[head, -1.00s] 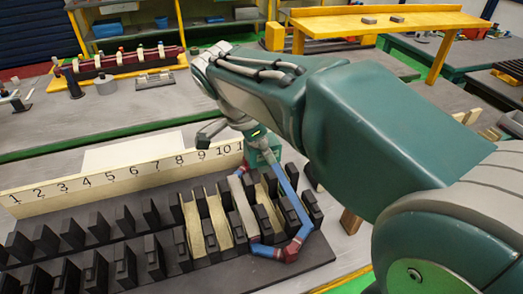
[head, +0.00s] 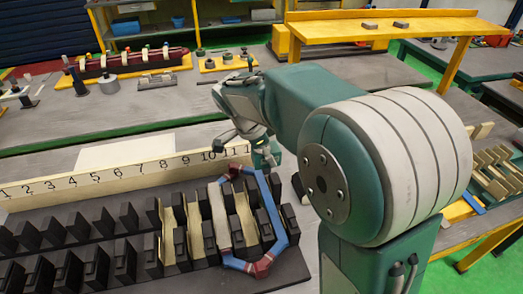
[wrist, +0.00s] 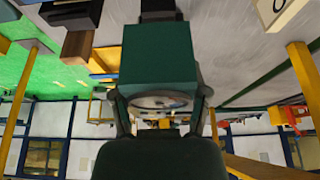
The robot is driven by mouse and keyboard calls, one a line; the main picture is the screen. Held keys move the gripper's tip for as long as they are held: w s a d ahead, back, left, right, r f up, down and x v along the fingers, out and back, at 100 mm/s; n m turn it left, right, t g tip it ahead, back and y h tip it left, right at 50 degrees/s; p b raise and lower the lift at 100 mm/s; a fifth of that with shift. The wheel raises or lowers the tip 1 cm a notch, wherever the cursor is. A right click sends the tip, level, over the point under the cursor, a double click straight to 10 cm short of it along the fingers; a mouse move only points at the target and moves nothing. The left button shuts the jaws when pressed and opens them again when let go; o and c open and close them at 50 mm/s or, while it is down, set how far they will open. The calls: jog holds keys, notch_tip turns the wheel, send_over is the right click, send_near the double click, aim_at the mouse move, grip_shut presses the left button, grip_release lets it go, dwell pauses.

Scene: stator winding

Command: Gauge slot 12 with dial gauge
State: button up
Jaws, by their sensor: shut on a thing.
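My gripper (wrist: 161,104) is shut on a green block-shaped dial gauge (wrist: 160,54) with a round pale dial face, in the wrist view. In the head view, my gripper (head: 260,142) and the green gauge (head: 265,157) are at the right end of the number strip, behind the coil. The dark stator block (head: 285,274) has rows of black teeth. A blue, red and grey coil (head: 278,213) loops around some teeth at its right end. Cream liners (head: 194,222) stand in several slots. Numbers 1 to 11 show on the strip (head: 140,175); no 12 is visible.
A yellow raised shelf (head: 375,30) with two small blocks stands at the back right. A wooden slotted rack (head: 490,170) is on the right. A back bench (head: 130,100) holds a red bar fixture (head: 130,62). The table behind the number strip is mostly clear.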

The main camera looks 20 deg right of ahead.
aim_at(265, 173)
jog(key=shift+d+f, duration=0.3)
jog(key=shift+f, duration=0.2)
jog(key=shift+a+f, duration=0.85)
jog(key=shift+a, duration=0.2)
jog(key=shift+d+f, duration=0.8)
jog(key=shift+f, duration=0.05)
jog(key=shift+a+f, duration=0.1)
jog(key=shift+f, duration=0.35)
jog(key=shift+a+f, duration=0.5)
jog(key=shift+d+f, duration=0.1)
jog(key=shift+d, duration=0.3)
jog(key=shift+a, duration=0.25)
